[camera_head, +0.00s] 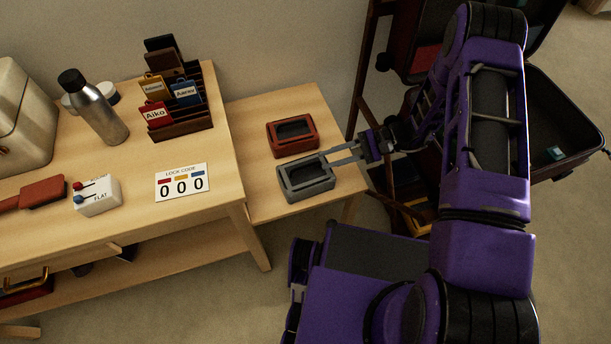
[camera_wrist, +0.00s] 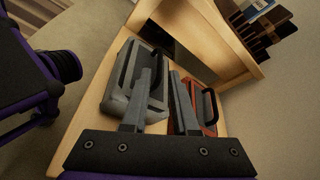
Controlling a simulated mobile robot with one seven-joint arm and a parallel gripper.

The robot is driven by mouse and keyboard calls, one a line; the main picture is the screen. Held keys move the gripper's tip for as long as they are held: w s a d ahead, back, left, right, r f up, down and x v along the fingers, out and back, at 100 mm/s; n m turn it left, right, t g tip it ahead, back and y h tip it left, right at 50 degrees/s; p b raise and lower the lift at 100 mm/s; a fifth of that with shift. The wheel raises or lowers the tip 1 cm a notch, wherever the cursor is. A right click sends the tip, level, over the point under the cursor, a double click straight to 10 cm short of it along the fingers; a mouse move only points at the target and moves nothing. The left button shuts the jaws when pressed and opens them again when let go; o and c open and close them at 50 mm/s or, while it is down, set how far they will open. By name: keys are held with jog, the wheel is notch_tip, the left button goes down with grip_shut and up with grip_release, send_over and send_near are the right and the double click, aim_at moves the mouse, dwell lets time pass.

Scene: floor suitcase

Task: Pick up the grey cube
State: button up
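No plain grey cube shows; the grey thing in view is a grey box-like frame (camera_head: 306,190) with a dark hollow top, lying on the low side table (camera_head: 250,207). I cannot tell whether a finger touches the frame.
A similar red frame (camera_head: 293,146) lies just behind the grey one; the right finger partly covers it in the wrist view. A higher table (camera_head: 130,185) with a bottle (camera_head: 100,112) and a tag rack (camera_head: 198,122) stands left. An open suitcase (camera_head: 560,135) is at right.

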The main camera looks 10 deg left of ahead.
aim_at(310, 164)
jog(key=shift+x, duration=2.75)
grip_shut()
